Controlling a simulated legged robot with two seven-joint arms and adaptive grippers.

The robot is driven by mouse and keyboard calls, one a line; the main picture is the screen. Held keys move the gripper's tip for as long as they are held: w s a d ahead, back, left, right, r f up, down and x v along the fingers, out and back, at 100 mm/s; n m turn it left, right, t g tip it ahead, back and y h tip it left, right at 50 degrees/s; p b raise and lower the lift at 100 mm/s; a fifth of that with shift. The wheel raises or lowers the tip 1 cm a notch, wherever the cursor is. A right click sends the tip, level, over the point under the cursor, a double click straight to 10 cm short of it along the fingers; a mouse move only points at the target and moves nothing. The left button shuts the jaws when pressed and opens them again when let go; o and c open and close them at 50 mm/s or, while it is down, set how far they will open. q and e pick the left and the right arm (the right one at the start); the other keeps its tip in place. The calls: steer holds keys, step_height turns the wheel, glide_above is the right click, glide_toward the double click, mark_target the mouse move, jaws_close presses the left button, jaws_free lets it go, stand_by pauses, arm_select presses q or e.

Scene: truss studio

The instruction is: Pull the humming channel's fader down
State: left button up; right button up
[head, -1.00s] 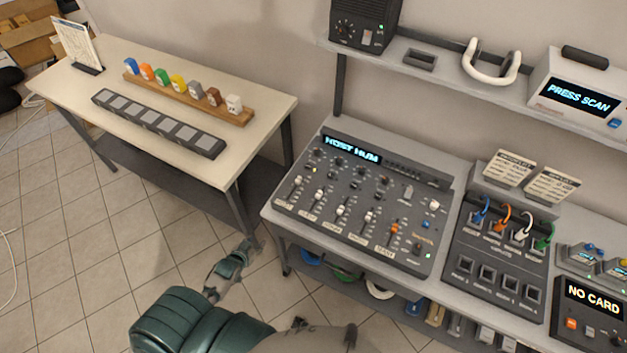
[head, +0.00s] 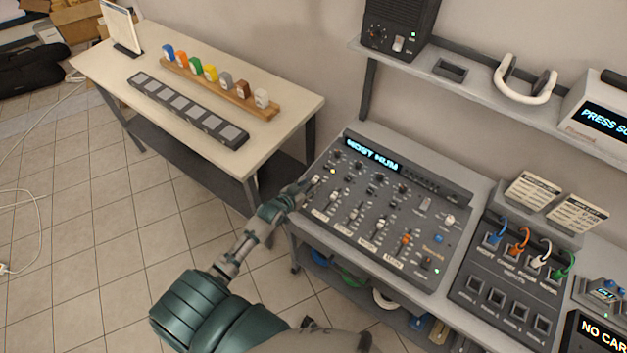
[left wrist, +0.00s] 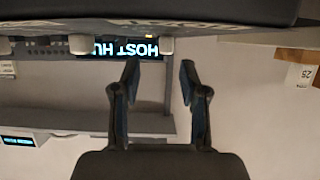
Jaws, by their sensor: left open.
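The grey mixing desk (head: 455,222) stands on the right-hand table, and its display (head: 373,154) reads "HOST HUM". Its row of channel faders has pale caps, such as this fader cap (head: 334,197), and an orange one (head: 405,240) at the right. I cannot tell whether a finger touches a cap. My right gripper is not in view.
A patch panel (head: 510,275) with coloured cables stands right of the desk. A shelf (head: 450,88) above holds a speaker (head: 398,22) and white headphones (head: 526,92). The left table (head: 290,105) carries a rack of coloured blocks. Tiled floor between is open.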

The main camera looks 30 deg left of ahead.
mark_target(315, 178)
arm_select(q)
steer(key=x, duration=0.4)
steer(key=shift+d, duration=0.35)
steer(key=a, duration=0.2)
steer(key=w+a+f, duration=0.1)
steer(key=shift+f, duration=0.1)
steer(key=shift+s+d, duration=0.1)
steer(key=shift+d, duration=0.15)
steer(key=c, duration=0.3)
steer(key=shift+d+r, duration=0.2)
steer(key=shift+d, duration=0.15)
steer(key=c, duration=0.4)
steer(key=shift+d+r, duration=0.2)
steer(key=shift+d, duration=0.35)
jaws_close()
steer(key=shift+a, duration=0.55)
steer(key=shift+d, duration=0.25)
steer(key=shift+r, duration=0.1)
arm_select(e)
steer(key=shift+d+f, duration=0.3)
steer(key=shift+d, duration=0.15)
